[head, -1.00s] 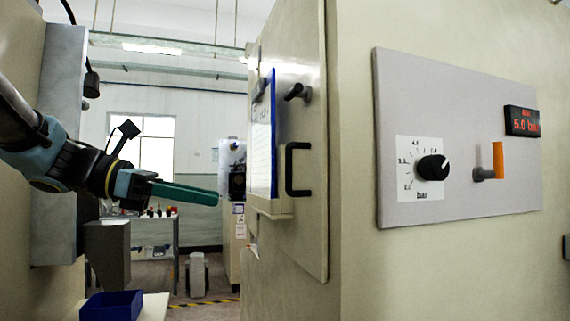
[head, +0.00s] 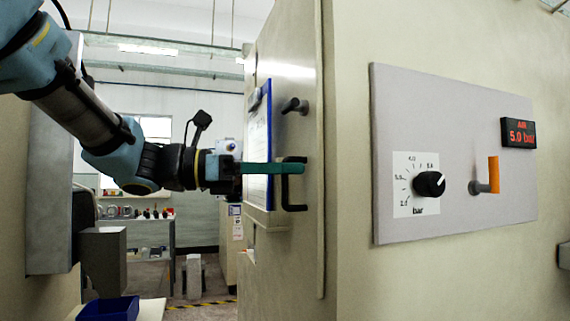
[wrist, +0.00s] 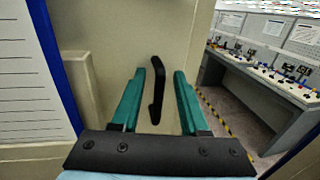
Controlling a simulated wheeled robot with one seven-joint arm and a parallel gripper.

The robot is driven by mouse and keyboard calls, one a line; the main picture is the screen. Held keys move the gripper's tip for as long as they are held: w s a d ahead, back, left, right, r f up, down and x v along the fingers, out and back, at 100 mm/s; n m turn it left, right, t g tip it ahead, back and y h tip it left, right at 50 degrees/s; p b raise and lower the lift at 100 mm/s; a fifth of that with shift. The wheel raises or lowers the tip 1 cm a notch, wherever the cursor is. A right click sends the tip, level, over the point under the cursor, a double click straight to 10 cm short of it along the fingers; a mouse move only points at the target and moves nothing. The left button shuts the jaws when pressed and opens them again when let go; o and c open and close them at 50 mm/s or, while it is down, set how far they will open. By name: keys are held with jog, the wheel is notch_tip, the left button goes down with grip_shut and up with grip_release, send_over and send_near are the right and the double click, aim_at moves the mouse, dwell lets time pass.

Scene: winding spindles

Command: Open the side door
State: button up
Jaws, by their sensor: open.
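The side door (head: 300,70) is the cream panel on the left face of the machine, and it looks shut. Its black pull handle (head: 295,207) stands upright on the door. My gripper (head: 300,168) reaches in from the left, and its teal fingers overlap the upper part of the handle in the head view.
A black latch knob (head: 295,105) sits above the handle. A blue clipboard (head: 258,140) hangs on the door. The grey panel (head: 455,210) carries a dial and an orange lever. A blue bin (head: 110,308) stands at lower left. A workbench (wrist: 285,90) stands behind, right, in the wrist view.

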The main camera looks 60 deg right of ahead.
jog(key=shift+s+d, duration=0.1)
jog(key=shift+d, duration=0.05)
grip_shut()
dwell(1.4)
